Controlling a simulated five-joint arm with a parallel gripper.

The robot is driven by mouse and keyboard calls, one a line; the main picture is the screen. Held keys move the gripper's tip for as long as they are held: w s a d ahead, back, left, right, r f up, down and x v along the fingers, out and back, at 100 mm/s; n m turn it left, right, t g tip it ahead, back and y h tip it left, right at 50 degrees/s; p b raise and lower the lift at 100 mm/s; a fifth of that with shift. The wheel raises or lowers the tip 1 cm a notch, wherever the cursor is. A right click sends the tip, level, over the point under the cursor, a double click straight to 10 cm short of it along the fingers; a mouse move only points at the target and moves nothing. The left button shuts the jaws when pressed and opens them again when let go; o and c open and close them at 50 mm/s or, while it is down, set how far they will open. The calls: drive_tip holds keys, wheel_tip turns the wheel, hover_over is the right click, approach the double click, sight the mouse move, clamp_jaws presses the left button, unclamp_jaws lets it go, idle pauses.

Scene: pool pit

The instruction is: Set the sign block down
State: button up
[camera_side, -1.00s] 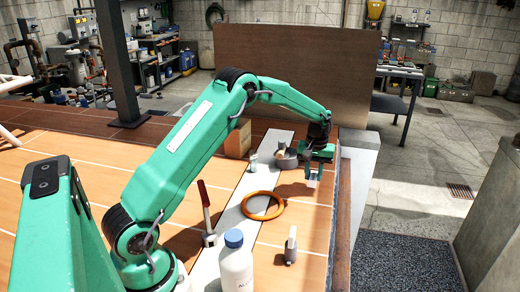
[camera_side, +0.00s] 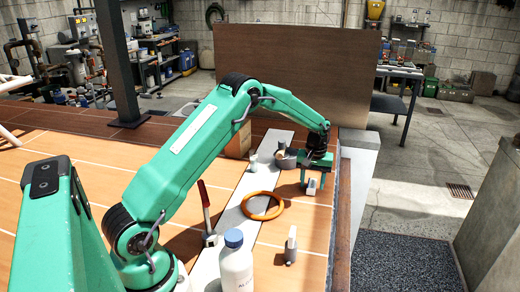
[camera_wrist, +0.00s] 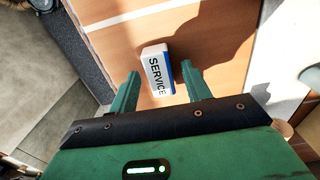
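The sign block (camera_wrist: 157,72) is white with a blue edge and reads SERVICE in the wrist view. It lies between and just past the two spread fingertips of my gripper (camera_wrist: 160,82), with a gap on both sides. In the side view the block (camera_side: 311,187) is small and pale, low between the fingers of my gripper (camera_side: 312,181), at or very near the board surface. My gripper is open and does not grip it. Whether the block's underside rests fully on the board is hard to tell.
An orange ring (camera_side: 262,206) lies left of and nearer than the block.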

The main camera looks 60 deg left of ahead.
sight(312, 185)
wheel_tip(312, 185, up, 12)
drive_tip(key=shift+r, duration=0.2)
idle(0.7)
idle(0.5)
drive_tip(key=s+d+r+m+t, duration=0.1)
drive_tip(key=s+d+r+m, duration=0.1)
drive_tip(key=s+d+r, duration=0.4)
drive_tip(key=s+d+r+m+t, duration=0.2)
drive_tip(key=s+d+r+m, duration=0.1)
drive_tip(key=s+r, duration=0.6)
drive_tip(key=s+d+f+m+t, duration=0.1)
drive_tip(key=s+d+f+m, duration=0.1)
drive_tip(key=s, duration=0.7)
drive_tip(key=s+d+f+m+t, duration=0.1)
drive_tip(key=s+d+m, duration=0.1)
drive_tip(key=s, duration=0.7)
drive_tip(key=shift+s+d+f+t, duration=0.2)
drive_tip(key=shift+f+t, duration=0.1)
drive_tip(key=shift+f, duration=0.1)
